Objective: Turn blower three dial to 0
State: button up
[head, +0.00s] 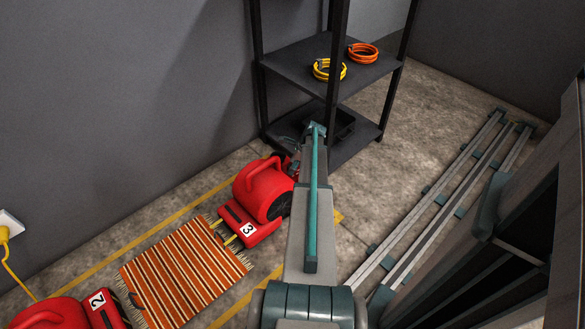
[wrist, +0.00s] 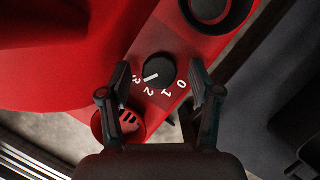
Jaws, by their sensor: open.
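Blower three (head: 259,188) is the red blower with the number 3 label, standing on the floor left of my arm in the head view. Its red panel shows in the wrist view with a round black dial (wrist: 159,69) and white numbers 0 to 3 around its lower side. The dial's white pointer line points lower left, at about 3. My gripper (wrist: 160,74) is open, one finger on each side of the dial, with gaps to it. In the head view my arm mostly hides the gripper and the dial.
A round black-rimmed part (wrist: 208,8) and a red outlet-like part (wrist: 130,122) flank the dial. A black shelf (head: 318,68) with coiled hoses stands behind. A striped rug (head: 185,272) and blower two (head: 62,313) lie left. Rails run along the right.

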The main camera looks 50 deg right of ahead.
jog(key=shift+f, duration=0.1)
jog(key=c, duration=1.1)
jog(key=shift+c, duration=0.2)
